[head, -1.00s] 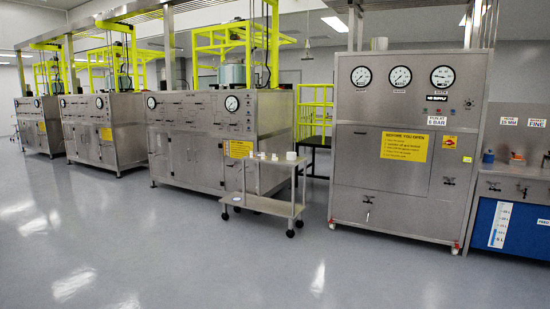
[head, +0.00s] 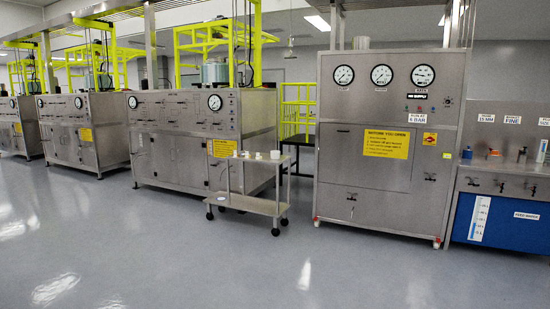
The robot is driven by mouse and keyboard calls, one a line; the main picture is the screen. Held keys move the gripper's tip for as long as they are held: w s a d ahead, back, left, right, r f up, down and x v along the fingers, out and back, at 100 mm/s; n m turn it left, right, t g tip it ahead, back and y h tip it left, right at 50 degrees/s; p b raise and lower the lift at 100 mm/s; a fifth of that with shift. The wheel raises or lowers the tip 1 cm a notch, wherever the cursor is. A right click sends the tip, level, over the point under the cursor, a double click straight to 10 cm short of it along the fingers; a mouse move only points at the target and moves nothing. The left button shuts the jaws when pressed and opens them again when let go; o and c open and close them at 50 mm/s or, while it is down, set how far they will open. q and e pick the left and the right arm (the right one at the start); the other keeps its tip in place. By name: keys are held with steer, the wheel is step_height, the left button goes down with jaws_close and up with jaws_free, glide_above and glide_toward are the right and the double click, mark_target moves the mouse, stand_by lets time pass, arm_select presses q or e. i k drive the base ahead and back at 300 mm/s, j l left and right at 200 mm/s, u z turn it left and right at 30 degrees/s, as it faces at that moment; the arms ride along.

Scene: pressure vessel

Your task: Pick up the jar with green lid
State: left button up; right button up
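I cannot make out a jar with a green lid in the head view. Several small containers stand on the bench at the far right. One looks blue (head: 467,152), one has orange on it (head: 494,153), and one is grey (head: 522,155). They are too small and far off to tell their lids apart. Neither of my grippers is in view.
A steel trolley (head: 248,204) with small white items stands in front of the machines. A tall steel cabinet (head: 345,207) with gauges is right of centre. The bench (head: 500,182) has a blue tank (head: 512,222) below. The grey floor (head: 180,260) in front is clear.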

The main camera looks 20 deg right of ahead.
mark_target(259, 156)
steer(key=z, duration=0.15)
steer(key=i, duration=4.3)
steer(key=i+l+z, duration=0.05)
steer(key=l, duration=0.15)
